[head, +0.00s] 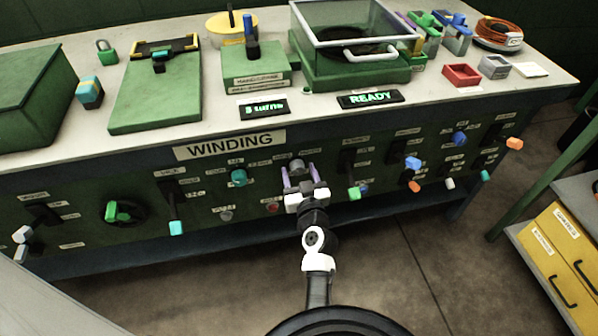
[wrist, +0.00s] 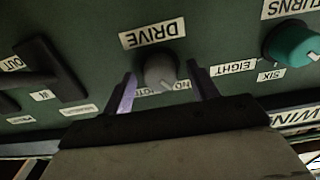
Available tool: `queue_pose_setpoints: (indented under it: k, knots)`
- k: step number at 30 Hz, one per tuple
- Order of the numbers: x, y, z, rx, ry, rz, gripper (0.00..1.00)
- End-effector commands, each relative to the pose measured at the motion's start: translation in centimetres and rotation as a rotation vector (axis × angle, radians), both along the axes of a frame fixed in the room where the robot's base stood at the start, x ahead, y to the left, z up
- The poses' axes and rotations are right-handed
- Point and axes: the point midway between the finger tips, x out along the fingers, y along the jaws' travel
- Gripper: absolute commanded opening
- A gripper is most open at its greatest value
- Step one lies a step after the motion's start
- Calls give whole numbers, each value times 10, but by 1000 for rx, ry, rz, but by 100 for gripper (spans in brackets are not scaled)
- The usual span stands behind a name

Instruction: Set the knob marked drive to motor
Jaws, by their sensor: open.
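The knob marked DRIVE (wrist: 160,68) is a round grey knob on the green panel, with its DRIVE label upside down in the wrist view. A pale line on it points down and slightly right in that view, towards small labels partly hidden by my gripper; I cannot read them fully. In the head view the grey knob (head: 296,164) sits just beyond my gripper (head: 298,171). My gripper (wrist: 161,76) is open, with one finger on each side of the knob. I cannot tell whether either finger touches it.
A teal TURNS knob (wrist: 291,42) is to the right in the wrist view, and a dark lever switch (wrist: 45,70) to the left. In the head view, a teal-tipped lever (head: 176,227) and a green-tipped lever (head: 354,192) stick out from the panel. The READY display (head: 370,98) is above.

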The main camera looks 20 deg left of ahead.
Motion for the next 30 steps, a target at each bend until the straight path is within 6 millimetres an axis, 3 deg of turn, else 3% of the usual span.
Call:
queue_pose_setpoints:
  k: [2, 12, 22, 30]
  knots:
    - [0, 0, 0, 0, 0, 0, 59]
    - [0, 0, 0, 0, 0, 0, 15]
    - [0, 0, 0, 35, 22, -1, 14]
    - [1, -1, 0, 173, 114, -2, 14]
